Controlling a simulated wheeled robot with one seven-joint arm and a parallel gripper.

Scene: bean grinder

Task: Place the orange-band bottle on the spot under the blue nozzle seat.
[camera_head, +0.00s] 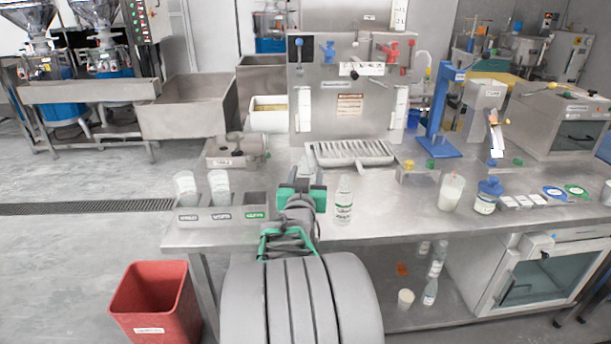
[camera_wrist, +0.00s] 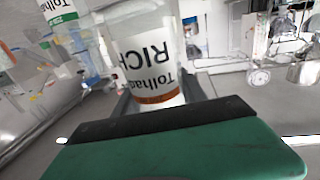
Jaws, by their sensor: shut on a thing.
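In the wrist view, the orange-band bottle (camera_wrist: 146,55), a white bottle with black lettering and an orange-brown band, sits between the fingers of my gripper (camera_wrist: 158,100). My gripper is shut on it. In the head view my gripper (camera_head: 302,190) is over the front part of the steel bench, and I cannot make out the held bottle there. The blue nozzle seat (camera_head: 328,52) is on the upright steel panel at the back, left of a red one (camera_head: 390,52). A slatted drip tray (camera_head: 352,161) lies below the panel.
A green-band bottle (camera_head: 343,200) stands just right of my gripper; it also shows in the wrist view (camera_wrist: 58,12). Labelled slots with two clear cups (camera_head: 219,188) are to the left. A blue stand (camera_head: 437,115) and more containers are to the right. A red bin (camera_head: 155,301) is on the floor.

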